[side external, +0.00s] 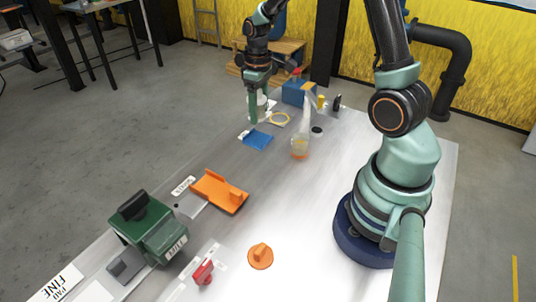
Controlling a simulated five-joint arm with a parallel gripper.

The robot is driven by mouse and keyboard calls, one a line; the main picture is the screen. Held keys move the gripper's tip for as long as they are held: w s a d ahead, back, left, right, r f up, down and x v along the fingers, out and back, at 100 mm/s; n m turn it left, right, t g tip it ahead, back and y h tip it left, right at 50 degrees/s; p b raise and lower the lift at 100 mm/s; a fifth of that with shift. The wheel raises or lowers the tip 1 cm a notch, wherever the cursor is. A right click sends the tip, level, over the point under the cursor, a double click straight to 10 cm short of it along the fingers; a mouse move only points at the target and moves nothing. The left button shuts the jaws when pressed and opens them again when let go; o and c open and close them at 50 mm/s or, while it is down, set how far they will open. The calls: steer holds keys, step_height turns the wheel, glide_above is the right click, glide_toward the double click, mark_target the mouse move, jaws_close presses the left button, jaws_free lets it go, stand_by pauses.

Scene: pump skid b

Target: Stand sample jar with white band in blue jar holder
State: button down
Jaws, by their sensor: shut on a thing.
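My gripper (257,112) points down over the far left part of the table. It is shut on a small pale thing (262,101), mostly hidden behind the green fingers; it looks like the sample jar, but its band is not clear. A low blue piece (256,139) lies on the table just in front of the gripper, close below it in the picture. A blue box (298,91) stands behind and to the right. I cannot tell for certain which blue thing is the jar holder.
A clear jar with orange contents (300,149) stands right of the low blue piece. An orange bracket (220,191), a green machine (150,230) and an orange knob (260,256) are nearer. The table's middle is clear.

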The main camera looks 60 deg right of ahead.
mark_target(260, 139)
steer(key=shift+f, duration=3.4)
steer(key=shift+c, duration=0.4)
jaws_free()
steer(key=shift+f, duration=0.1)
